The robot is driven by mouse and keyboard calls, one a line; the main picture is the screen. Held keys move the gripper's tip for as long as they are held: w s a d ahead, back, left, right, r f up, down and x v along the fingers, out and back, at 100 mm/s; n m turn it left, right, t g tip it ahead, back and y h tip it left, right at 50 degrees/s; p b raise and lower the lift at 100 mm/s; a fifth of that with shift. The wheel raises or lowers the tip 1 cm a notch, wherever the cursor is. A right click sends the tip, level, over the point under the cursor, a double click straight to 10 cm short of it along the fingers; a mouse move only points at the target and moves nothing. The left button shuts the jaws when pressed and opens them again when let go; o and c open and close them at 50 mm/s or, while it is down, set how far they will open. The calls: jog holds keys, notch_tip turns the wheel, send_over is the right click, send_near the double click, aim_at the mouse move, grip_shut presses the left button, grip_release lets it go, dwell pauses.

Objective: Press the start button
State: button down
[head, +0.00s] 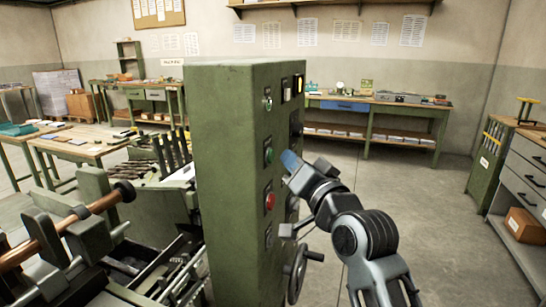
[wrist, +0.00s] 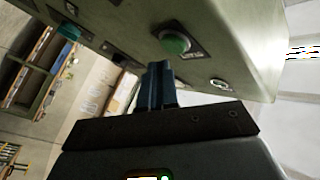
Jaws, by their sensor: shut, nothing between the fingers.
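A green machine cabinet (head: 222,165) stands in the middle of the head view, with controls on its right-hand face. A round green button (head: 268,155) sits on a dark plate there, above a red button (head: 269,200). The green button shows large in the wrist view (wrist: 174,43); its label is too small to read. My gripper (head: 289,160) is shut and empty, its blue fingers just right of the green button in the head view. In the wrist view the fingertips (wrist: 158,68) are just below and left of this button. Whether they touch the panel I cannot tell.
A small switch (head: 267,98) and a pale indicator (head: 287,88) are higher on the panel. A handwheel (head: 297,268) juts out below my arm. A workbench (head: 375,106) stands behind and a drawer cabinet (head: 522,170) at the right. The floor between is clear.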

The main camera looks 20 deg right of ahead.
jog(key=shift+w+a, duration=0.1)
jog(key=shift+a, duration=0.05)
jog(key=shift+w+a, duration=0.15)
jog(key=shift+a, duration=0.05)
jog(key=shift+w+a+p, duration=0.25)
jog(key=shift+a+p, duration=0.05)
jog(key=shift+a, duration=0.1)
dwell(0.7)
jog(key=shift+d, duration=0.15)
dwell(0.3)
jog(key=shift+s+d, duration=0.5)
jog(key=shift+d, duration=0.05)
jog(key=shift+d, duration=0.1)
jog(key=shift+s+d+b, duration=0.3)
jog(key=shift+s+d, duration=0.45)
jog(key=shift+d, duration=0.25)
jog(key=shift+s+d+b, duration=0.3)
jog(key=shift+s+d, duration=0.4)
jog(key=shift+d, duration=0.25)
